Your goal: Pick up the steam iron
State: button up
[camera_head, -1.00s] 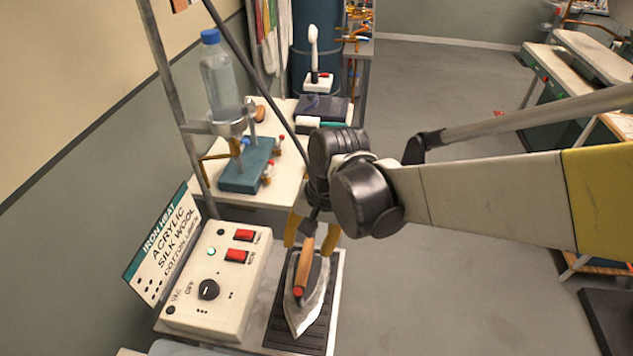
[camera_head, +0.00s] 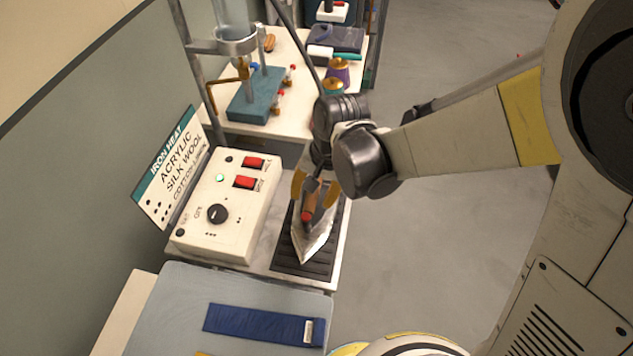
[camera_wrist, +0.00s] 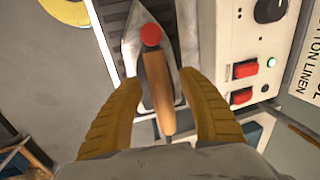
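The steam iron (camera_head: 313,240) rests on a dark ribbed pad (camera_head: 290,262), its pointed silver soleplate toward the bottom of the head view. Its wooden handle with a red end cap lies under my gripper (camera_head: 316,190). In the wrist view the iron's handle (camera_wrist: 158,90) lies between my two yellow-brown fingers (camera_wrist: 155,95), which are spread apart with a gap on each side. My gripper is open, and no finger visibly touches the handle. In the head view the wrist and fingers hide the rear of the iron.
A control box (camera_head: 225,205) with red switches and a dial stands left of the pad, before an iron heat sign (camera_head: 170,165). A grey board with a blue strap (camera_head: 265,325) is in front. A bottle stand (camera_head: 255,95) is behind. Open floor lies to the right.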

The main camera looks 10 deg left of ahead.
grip_shut()
jog(key=shift+r, duration=0.2)
jog(key=shift+r+p, duration=0.7)
jog(key=shift+r, duration=1.25)
jog(key=s+d+r+p, duration=0.2)
jog(key=d+r, duration=0.4)
jog(key=d, duration=0.5)
jog(key=shift+s+r+p, duration=0.35)
jog(key=shift+s+r, duration=0.05)
jog(key=shift+s, duration=0.05)
jog(key=shift+d, duration=0.1)
